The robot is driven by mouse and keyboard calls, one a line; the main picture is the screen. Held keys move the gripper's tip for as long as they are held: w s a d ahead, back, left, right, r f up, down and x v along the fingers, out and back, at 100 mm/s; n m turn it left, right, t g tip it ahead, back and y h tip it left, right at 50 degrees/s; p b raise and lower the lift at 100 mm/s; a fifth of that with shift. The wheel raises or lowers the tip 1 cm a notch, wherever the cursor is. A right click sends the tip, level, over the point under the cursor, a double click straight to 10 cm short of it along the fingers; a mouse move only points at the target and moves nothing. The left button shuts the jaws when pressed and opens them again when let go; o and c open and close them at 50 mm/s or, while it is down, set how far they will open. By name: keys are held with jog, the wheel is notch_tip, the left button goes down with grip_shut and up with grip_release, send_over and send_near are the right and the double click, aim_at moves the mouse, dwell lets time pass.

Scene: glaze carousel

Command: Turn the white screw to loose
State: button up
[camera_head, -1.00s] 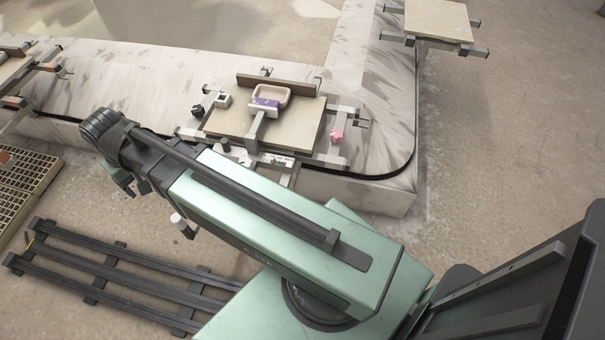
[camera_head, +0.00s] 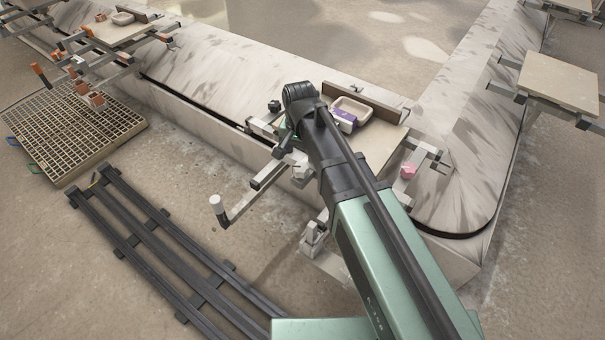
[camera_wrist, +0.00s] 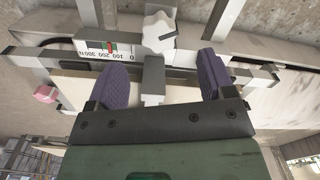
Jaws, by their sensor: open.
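The white screw (camera_wrist: 160,32) is a star-shaped knob at the top middle of the wrist view, mounted on a grey metal bar. The fingers do not touch the knob. In the head view my arm hides the gripper's fingers, and I cannot make out the white screw clearly.
A pink knob (camera_head: 408,171) sits on the frame to the right. A beige tray (camera_head: 351,109) and a purple-and-white piece (camera_head: 344,120) stand on the board. A white-handled crank (camera_head: 216,203) sticks out at left. Dark rails (camera_head: 165,245) and a grating (camera_head: 75,130) lie on the floor.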

aim_at(301, 167)
notch_tip(301, 167, down, 7)
jog(key=b, duration=0.5)
jog(key=shift+d+f, duration=0.1)
jog(key=shift+f, duration=0.05)
jog(key=c, duration=0.9)
